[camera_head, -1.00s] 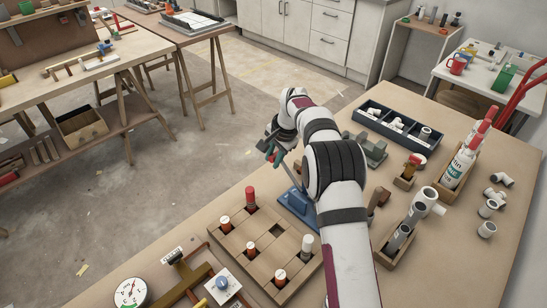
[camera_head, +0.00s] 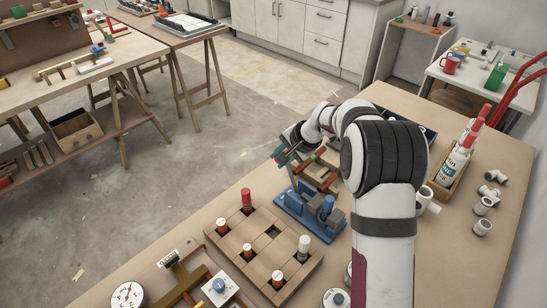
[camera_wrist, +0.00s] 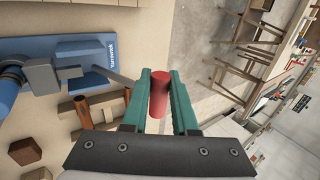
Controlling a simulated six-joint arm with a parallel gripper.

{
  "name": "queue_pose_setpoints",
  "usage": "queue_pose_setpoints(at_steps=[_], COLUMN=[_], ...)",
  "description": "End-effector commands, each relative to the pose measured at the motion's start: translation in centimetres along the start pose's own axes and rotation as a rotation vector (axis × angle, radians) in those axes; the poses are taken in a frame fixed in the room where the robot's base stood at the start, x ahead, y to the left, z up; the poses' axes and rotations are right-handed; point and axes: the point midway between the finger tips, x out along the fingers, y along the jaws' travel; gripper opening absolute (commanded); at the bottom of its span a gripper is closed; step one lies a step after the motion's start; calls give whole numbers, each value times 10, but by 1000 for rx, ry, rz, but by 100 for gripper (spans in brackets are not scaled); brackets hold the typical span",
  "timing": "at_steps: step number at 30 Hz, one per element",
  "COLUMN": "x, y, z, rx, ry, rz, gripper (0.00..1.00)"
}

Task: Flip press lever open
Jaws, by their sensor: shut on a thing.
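The blue press (camera_head: 307,212) stands on the bench behind the compartmented wooden tray, with a blue upright post and grey block. Its blue base also shows at left in the wrist view (camera_wrist: 90,50). The grey lever arm (camera_wrist: 105,74) runs from the press toward my gripper. The lever's red handle (camera_wrist: 159,95) is between the green fingers of my gripper (camera_wrist: 160,88), which is shut on it. In the head view my gripper (camera_head: 284,153) is above and left of the press. The lever is hard to make out there.
The wooden tray (camera_head: 246,258) in front holds red-topped and white-topped cylinders. A round gauge (camera_head: 128,296) lies front left. Bottles in a wooden holder (camera_head: 456,162) and white pipe fittings (camera_head: 484,227) stand at right. The floor (camera_head: 130,215) left of the bench is free.

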Motion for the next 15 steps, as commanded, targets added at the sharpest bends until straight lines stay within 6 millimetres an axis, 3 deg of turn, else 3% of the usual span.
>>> queue_pose_setpoints(at_steps=[15], x=[-38], y=[44], z=[0], rx=[3], ry=[-2], rz=[9], gripper=[0])
